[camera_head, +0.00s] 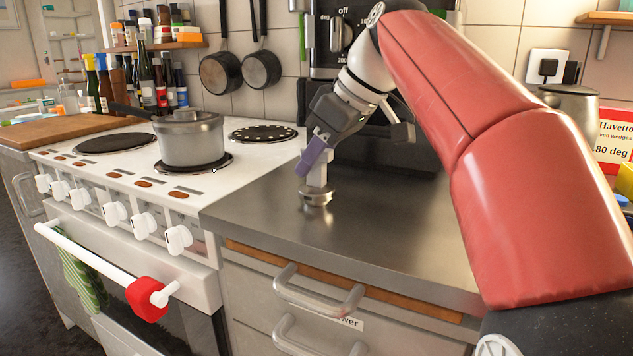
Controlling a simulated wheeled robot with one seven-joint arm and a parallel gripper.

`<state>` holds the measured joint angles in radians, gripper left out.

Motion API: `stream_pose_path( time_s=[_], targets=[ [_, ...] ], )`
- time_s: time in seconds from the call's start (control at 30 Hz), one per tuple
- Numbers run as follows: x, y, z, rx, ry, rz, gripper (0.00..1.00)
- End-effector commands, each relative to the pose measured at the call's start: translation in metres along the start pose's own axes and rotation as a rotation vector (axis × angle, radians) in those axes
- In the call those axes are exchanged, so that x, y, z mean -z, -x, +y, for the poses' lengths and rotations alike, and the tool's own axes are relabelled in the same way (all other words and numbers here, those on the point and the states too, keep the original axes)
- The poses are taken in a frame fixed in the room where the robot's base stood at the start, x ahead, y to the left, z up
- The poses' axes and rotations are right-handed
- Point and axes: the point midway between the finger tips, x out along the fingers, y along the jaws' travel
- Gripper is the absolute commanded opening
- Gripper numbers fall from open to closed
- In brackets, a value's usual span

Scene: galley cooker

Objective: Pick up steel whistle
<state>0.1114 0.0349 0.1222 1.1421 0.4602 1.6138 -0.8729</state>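A small, round, shiny steel piece that looks like the steel whistle (316,197) is on the steel counter (270,215), right of the cooker. My gripper (316,178) comes down over it from above, its tip at or just over the top of the piece. One finger with a purple pad faces the camera, with a pale part below it. The far finger is hidden or unclear, so I cannot tell whether the fingers are around the piece or touching it.
A lidded steel pot (191,140) stands on the white cooker (120,165) to the left. A dark appliance (338,45) stands behind my gripper. A drawer handle (318,292) sticks out below the counter edge. The counter in front of the steel piece is clear.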

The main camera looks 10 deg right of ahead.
Motion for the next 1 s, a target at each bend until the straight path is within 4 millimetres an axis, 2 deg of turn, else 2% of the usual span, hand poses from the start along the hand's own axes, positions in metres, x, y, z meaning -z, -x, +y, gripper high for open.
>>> stream_pose_path(
  time_s=[0.03,0.2,0.27,0.67,1.0],
  targets=[
    [0.0,0.0,0.0,0.0,0.0,0.0,0.28],
    [0.0,0.0,0.0,0.0,0.0,0.0,0.06],
    [0.0,0.0,0.0,0.0,0.0,0.0,0.0],
    [0.004,0.007,0.0,-0.001,0.001,0.001,0.0],
    [0.035,0.053,0.001,-0.001,0.002,0.002,0.0]
  ],
)
